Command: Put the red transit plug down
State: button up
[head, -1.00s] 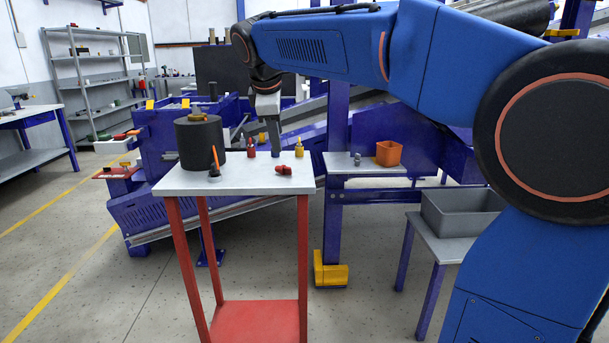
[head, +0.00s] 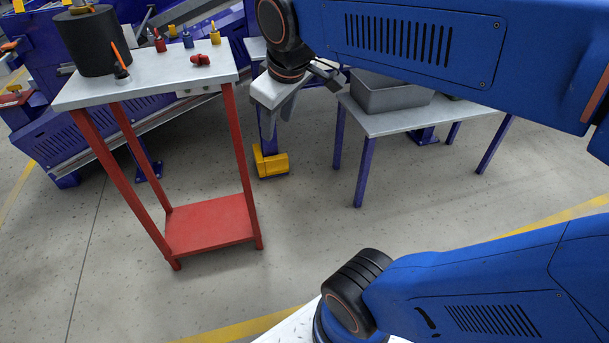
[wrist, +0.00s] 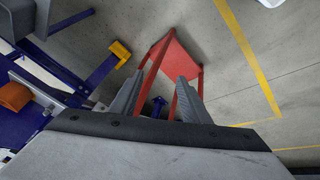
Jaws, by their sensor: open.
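Two red items are on the grey top of the red-legged stand in the head view. A small red plug-like piece (head: 159,41) stands upright near the back edge, in a row with a blue one (head: 187,38) and a yellow one (head: 215,34). Another red piece (head: 200,60) lies on its side nearer the front right. I cannot tell for certain which is the transit plug. My gripper (head: 278,116) is open and empty, pointing down in the air to the right of the stand. In the wrist view its fingers (wrist: 158,97) are apart with nothing between them.
The stand (head: 150,89) also holds a big dark cylinder (head: 92,42) and an orange-handled tool (head: 120,62). A grey bin (head: 392,96) sits on a low table (head: 420,120) to the right.

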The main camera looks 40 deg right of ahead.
jog(key=s+f+m, duration=0.4)
jog(key=s+f, duration=0.5)
jog(key=shift+s+d+f+y, duration=0.2)
jog(key=shift+f+y, duration=0.1)
jog(key=shift+f, duration=0.1)
jog(key=shift+o, duration=0.4)
